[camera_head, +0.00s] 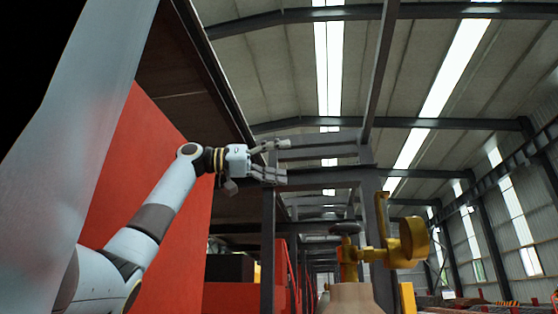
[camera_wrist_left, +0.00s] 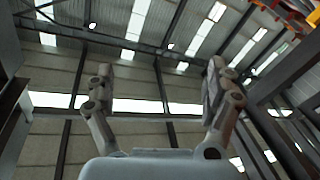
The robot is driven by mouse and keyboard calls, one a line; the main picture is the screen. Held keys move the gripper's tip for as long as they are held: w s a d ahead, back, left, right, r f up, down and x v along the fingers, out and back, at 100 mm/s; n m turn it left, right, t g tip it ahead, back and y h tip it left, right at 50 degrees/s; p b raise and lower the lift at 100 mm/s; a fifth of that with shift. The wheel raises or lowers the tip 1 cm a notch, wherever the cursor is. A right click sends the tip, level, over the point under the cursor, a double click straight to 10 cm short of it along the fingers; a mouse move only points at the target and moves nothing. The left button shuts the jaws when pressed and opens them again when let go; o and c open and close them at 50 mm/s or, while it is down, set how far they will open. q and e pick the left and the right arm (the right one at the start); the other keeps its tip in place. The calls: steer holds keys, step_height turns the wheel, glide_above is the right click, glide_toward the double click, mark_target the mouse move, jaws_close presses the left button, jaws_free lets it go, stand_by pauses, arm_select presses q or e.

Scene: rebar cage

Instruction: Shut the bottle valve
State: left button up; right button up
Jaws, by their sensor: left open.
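A tan gas bottle (camera_head: 350,297) stands at the bottom of the head view, and only its top shows. A brass valve with a dark round handwheel (camera_head: 345,228) sits on it. A yellow regulator with a round gauge (camera_head: 411,241) is attached on the right side of the valve. My left gripper (camera_head: 286,160) is open and empty, up and to the left of the handwheel and apart from it. In the left wrist view its two fingers (camera_wrist_left: 158,90) are spread, with only roof and wall between them. The bottle and valve are not in the left wrist view. My right gripper is not in view.
A large red panel (camera_head: 150,180) stands behind my left arm. A grey steel frame post (camera_head: 268,240) rises left of the bottle, and another post (camera_head: 372,215) stands behind the valve. The space between my left gripper and the handwheel looks open.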

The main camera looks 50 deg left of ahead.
arm_select(q)
steer(key=n+t+y+b, duration=0.2)
steer(key=y+b, duration=0.8)
steer(key=b, duration=0.4)
glide_toward(336, 226)
steer(key=w, duration=0.1)
steer(key=shift+h, duration=0.3)
steer(key=w+p, duration=0.1)
steer(key=w, duration=0.2)
steer(key=w+p, duration=0.2)
steer(key=w, duration=0.1)
steer(key=w+a+p, duration=0.1)
steer(key=w+p, duration=0.1)
steer(key=w, duration=0.1)
steer(key=shift+w, duration=0.25)
steer(key=shift+w+f+p, duration=0.2)
steer(key=shift+w+p, duration=0.25)
steer(key=shift+w, duration=0.2)
steer(key=shift+c, duration=0.4)
steer(key=c, duration=1.1)
